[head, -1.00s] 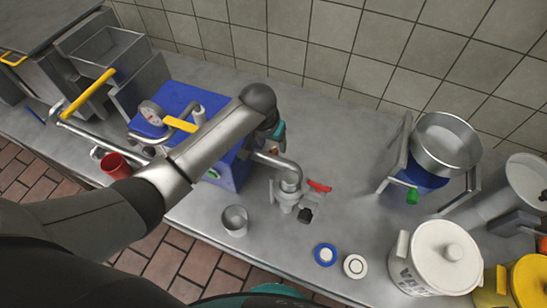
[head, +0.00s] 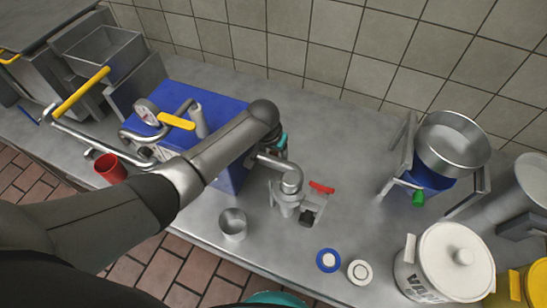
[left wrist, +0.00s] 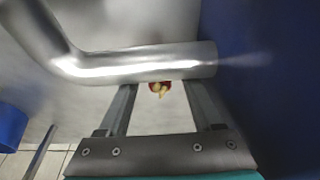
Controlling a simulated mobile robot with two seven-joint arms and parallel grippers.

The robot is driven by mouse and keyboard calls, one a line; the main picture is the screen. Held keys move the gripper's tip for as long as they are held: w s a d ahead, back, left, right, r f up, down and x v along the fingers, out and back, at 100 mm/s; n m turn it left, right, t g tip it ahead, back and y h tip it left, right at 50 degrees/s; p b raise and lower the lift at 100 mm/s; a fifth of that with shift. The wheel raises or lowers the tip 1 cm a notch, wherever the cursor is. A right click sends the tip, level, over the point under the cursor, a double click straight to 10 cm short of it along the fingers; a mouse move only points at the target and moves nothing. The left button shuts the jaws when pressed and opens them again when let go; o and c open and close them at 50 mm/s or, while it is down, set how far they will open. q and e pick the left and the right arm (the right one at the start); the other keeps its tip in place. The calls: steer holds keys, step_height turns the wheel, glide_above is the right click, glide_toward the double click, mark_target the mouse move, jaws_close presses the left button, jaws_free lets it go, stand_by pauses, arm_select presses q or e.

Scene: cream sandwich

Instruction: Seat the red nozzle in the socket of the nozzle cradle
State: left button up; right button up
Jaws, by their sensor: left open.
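My left gripper (head: 281,143) points down beside the blue box, mostly hidden by my wrist in the head view. In the left wrist view its jaws (left wrist: 160,96) are open with nothing held between them. A metal pipe crosses in front of the fingertips. A small red and yellow piece (left wrist: 159,87), possibly the red nozzle, shows between the fingers, partly covered by the pipe. In the head view a red lever-like part (head: 321,187) sits by the pipe outlet, above a small dark block (head: 306,219) on a grey bracket. I cannot tell which part is the cradle's socket.
The blue box (head: 232,178) with gauge and pipes stands beside my arm. The bent pipe (head: 291,178) stands close to my gripper. A metal cup (head: 233,224), a blue ring (head: 328,260) and a white lidded pot (head: 455,262) stand nearby.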

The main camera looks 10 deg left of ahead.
arm_select(q)
steer(key=shift+c, duration=0.2)
jaws_close()
steer(key=shift+r, duration=0.15)
stand_by(0.4)
